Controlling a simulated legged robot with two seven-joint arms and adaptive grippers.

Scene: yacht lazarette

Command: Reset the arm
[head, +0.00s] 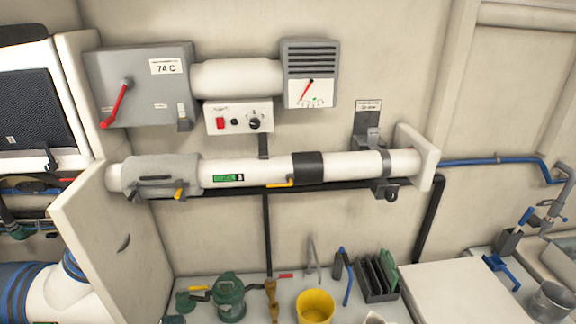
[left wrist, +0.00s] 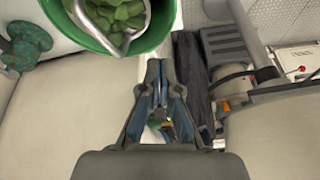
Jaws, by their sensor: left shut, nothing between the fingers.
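My left gripper (left wrist: 155,68) shows in the left wrist view, its dark fingers pointing up the picture with the tips together. It is shut and nothing is held between the tips. A green bucket (left wrist: 168,22) with green lumps inside is just beyond the fingertips; I cannot tell whether they touch it. Neither of my grippers can be made out in the head view, and my right gripper is in no view.
In the head view, a long white pipe (head: 260,171) runs along the wall under a grey switch box (head: 145,88) and a gauge (head: 309,75). Below, a yellow bucket (head: 315,307), a green pump-like item (head: 229,298) and a dark rack (head: 375,276) crowd the shelf.

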